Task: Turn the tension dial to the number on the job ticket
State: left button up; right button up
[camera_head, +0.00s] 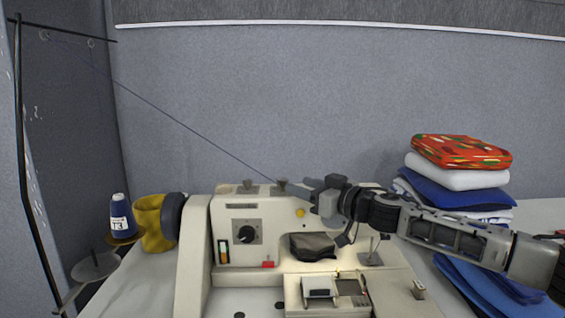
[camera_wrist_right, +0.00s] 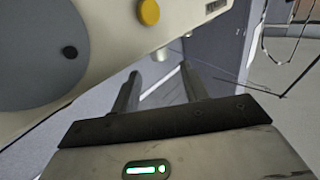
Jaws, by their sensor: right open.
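The tension dial (camera_head: 243,236) is a black knob on a dark square plate on the cream sewing machine's front. Its numbers are too small to read. A blue thread cone (camera_head: 120,218) at the left carries a white label that seems to read 13; I cannot tell any other job ticket for sure. My right gripper (camera_head: 292,186) is at the machine's top, right of and above the dial, and apart from it. In the right wrist view the gripper (camera_wrist_right: 161,88) is open, with nothing between its fingers. My left gripper is not in view.
The machine (camera_head: 196,240) has a yellow button (camera_head: 300,213), also in the right wrist view (camera_wrist_right: 149,12), and a dark cloth (camera_head: 313,246) hanging below. A thread runs from the stand (camera_head: 25,150) to the machine top. Folded cloths (camera_head: 460,170) are stacked at right.

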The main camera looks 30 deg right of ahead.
aim_at(287, 181)
jog(key=p+x, duration=0.2)
jog(key=x, duration=0.5)
jog(key=shift+f, duration=0.1)
jog(key=c, duration=1)
